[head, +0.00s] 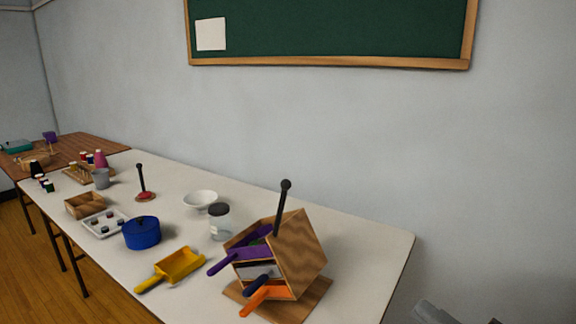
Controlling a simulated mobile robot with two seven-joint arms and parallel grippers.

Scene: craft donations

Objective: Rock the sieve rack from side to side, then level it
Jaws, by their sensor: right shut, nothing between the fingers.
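The sieve rack is a wood-grain box (303,256) with a black knobbed post rising from its top. It sits tilted on a flat wooden base (306,302) at the near right end of the white table. Purple, dark blue and orange handles stick out of its open left side. My right gripper (436,313) shows only in part at the bottom right edge, shut and empty, apart from the rack and to its right. My left gripper is not in view.
Left of the rack on the white table (371,235) are a yellow scoop (181,264), a clear jar with a dark lid (219,224), a blue pot (141,234) and a white bowl (200,198). The table's right end beside the rack is clear.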

